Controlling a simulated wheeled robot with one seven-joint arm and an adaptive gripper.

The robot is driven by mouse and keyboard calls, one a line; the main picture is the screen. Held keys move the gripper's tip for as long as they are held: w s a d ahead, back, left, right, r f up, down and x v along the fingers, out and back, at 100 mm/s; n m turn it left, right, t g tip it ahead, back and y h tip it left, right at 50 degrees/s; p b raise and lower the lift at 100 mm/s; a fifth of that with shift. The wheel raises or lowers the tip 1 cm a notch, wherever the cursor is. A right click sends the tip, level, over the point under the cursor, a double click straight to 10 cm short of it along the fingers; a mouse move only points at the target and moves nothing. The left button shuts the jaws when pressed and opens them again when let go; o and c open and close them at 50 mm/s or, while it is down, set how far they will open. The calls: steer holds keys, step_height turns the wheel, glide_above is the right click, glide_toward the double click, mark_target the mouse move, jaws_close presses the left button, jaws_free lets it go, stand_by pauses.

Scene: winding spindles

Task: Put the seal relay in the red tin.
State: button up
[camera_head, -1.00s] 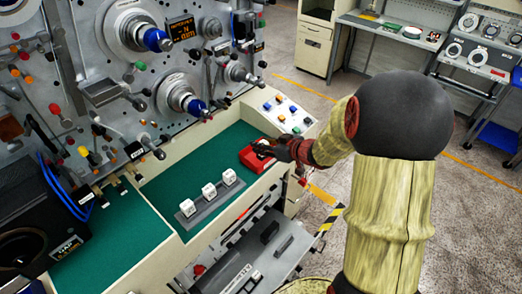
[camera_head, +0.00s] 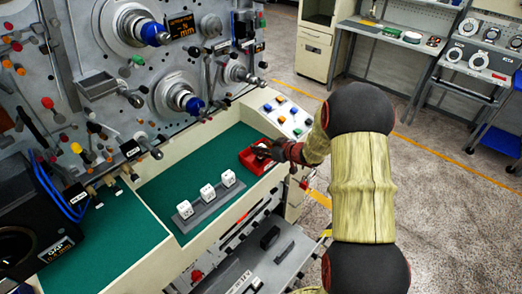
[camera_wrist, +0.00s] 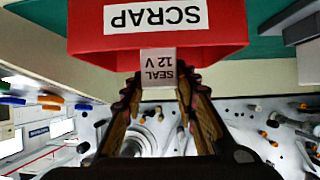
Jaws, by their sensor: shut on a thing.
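The seal relay (camera_wrist: 158,64), a small white block labelled "SEAL 12 V", shows between the fingertips in the wrist view. My gripper (camera_wrist: 158,88) is shut on it. I cannot tell whether the relay touches the tin. In the head view the red tin (camera_head: 247,158) sits at the right end of the green bench tray, with my gripper (camera_head: 264,151) over it. The relay is hidden there.
Several white blocks (camera_head: 207,192) stand in a grey rack (camera_head: 212,203) on the green surface (camera_head: 165,185), left of the tin. A sloped button panel (camera_head: 286,112) lies behind the tin. The machine face with spindles (camera_head: 182,97) rises at the back.

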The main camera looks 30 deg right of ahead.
steer(key=shift+f, duration=0.15)
steer(key=o, duration=1.1)
steer(key=shift+o, duration=0.2)
